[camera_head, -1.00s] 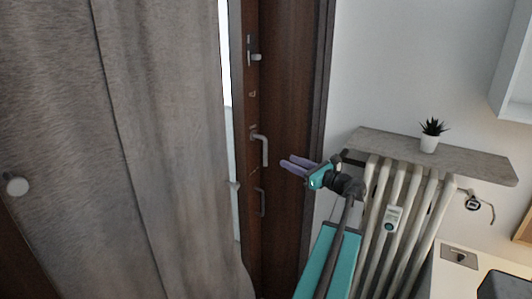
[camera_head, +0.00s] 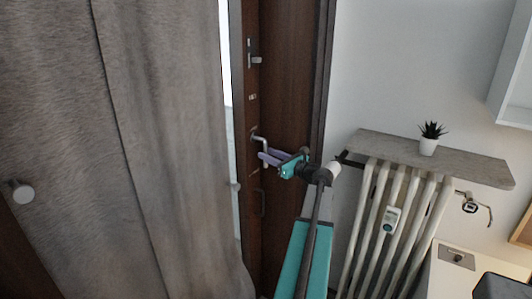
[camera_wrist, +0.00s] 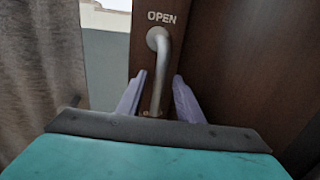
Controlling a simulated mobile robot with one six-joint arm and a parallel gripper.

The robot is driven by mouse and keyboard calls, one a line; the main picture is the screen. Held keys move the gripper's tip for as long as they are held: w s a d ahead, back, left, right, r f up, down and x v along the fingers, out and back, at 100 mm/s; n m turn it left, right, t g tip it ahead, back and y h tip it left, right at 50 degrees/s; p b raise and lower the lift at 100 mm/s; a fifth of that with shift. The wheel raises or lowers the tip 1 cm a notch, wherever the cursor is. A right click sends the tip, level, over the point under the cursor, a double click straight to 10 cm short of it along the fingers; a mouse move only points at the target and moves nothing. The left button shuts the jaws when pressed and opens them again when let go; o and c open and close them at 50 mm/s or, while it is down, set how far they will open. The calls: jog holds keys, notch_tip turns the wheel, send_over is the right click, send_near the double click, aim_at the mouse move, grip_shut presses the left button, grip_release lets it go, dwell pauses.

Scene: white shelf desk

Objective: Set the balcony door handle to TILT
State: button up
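The balcony door handle (camera_head: 263,140) is a grey metal lever on the dark brown door, and it points down from its pivot. In the wrist view the handle (camera_wrist: 161,75) hangs down below a white OPEN label (camera_wrist: 162,17). My gripper (camera_head: 263,157) is at the handle's lower part, coming from the right. In the wrist view my gripper (camera_wrist: 158,79) is open, with one purple finger on each side of the lever. Gaps show between lever and fingers near the tips. The lever's lower end is partly hidden by the gripper body. No TILT label is readable.
A second handle (camera_head: 256,59) is higher on the door, and a dark pull (camera_head: 261,203) is below. A grey curtain (camera_head: 165,150) hangs close on the left. A radiator (camera_head: 400,215) under a stone shelf (camera_head: 468,163) with a potted plant (camera_head: 430,138) stands right.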

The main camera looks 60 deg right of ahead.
jog(key=shift+x, duration=1)
grip_shut()
